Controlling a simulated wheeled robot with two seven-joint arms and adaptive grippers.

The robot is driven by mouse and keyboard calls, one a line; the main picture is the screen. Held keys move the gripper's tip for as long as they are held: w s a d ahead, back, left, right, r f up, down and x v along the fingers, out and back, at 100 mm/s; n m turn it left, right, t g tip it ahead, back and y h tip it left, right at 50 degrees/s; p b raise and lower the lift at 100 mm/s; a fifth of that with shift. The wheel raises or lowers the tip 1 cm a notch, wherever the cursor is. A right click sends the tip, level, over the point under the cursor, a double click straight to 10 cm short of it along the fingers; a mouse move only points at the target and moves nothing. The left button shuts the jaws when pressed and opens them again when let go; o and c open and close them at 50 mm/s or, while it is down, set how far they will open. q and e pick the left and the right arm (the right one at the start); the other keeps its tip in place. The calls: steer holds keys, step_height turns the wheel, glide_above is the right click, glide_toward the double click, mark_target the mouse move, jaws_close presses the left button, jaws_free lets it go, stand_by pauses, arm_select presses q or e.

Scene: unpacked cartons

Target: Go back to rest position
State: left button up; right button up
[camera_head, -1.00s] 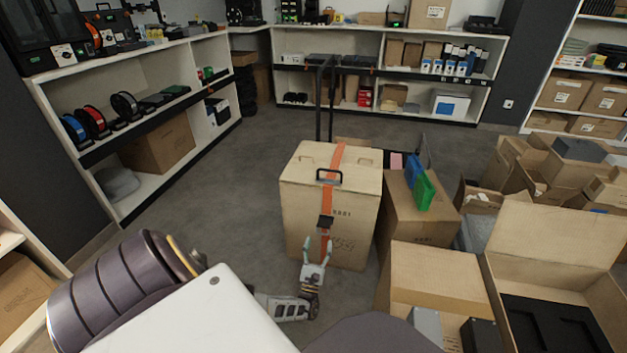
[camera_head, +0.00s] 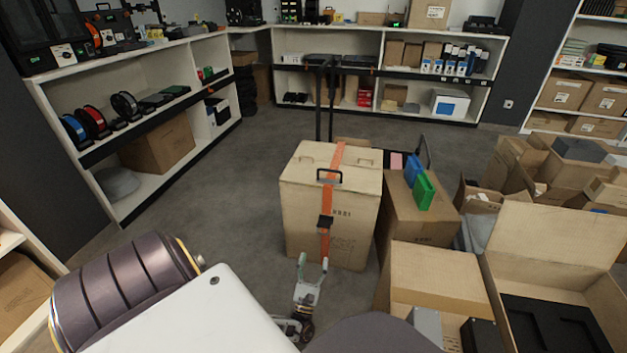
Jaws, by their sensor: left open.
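My left gripper (camera_head: 312,266) is in the lower middle of the head view, in front of the lower part of a tall carton. Its two pale fingers are spread apart with nothing between them. The tall carton (camera_head: 303,215) stands upright on the floor, with an orange strap (camera_head: 331,190) over its top and down its front. A dark buckle (camera_head: 325,222) sits on the strap above the fingertips, apart from them. A black handle (camera_head: 329,176) is at the carton's top front edge. My right gripper is out of view.
A carton (camera_head: 410,218) with a green and a blue item on top stands right of the strapped one. Open cartons (camera_head: 560,240) crowd the right. A black upright handle frame (camera_head: 325,100) rises behind the strapped carton. Shelves line the left and back. Floor (camera_head: 225,200) at left is clear.

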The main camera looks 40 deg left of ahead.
arm_select(q)
steer(key=shift+s+d+n+g+y, duration=0.1)
steer(key=shift+s+n+g+y, duration=0.05)
steer(key=shift+n+g+y, duration=0.2)
stand_by(0.4)
steer(key=s+d+f+n+g+h, duration=0.1)
steer(key=s+d+n+g+h, duration=0.1)
steer(key=s+d+n+g, duration=0.55)
steer(key=s+d+f+n+g+h, duration=0.1)
steer(key=s+d+f+n+g, duration=0.1)
steer(key=n+g, duration=0.95)
steer(key=s+d+r+n+t+h, duration=0.2)
steer(key=d+r+n+h, duration=0.6)
steer(key=r, duration=0.6)
steer(key=d+h, duration=0.2)
steer(key=d, duration=0.1)
steer(key=shift+s+d+p, duration=0.15)
steer(key=shift+d+p, duration=0.15)
steer(key=shift+p, duration=0.1)
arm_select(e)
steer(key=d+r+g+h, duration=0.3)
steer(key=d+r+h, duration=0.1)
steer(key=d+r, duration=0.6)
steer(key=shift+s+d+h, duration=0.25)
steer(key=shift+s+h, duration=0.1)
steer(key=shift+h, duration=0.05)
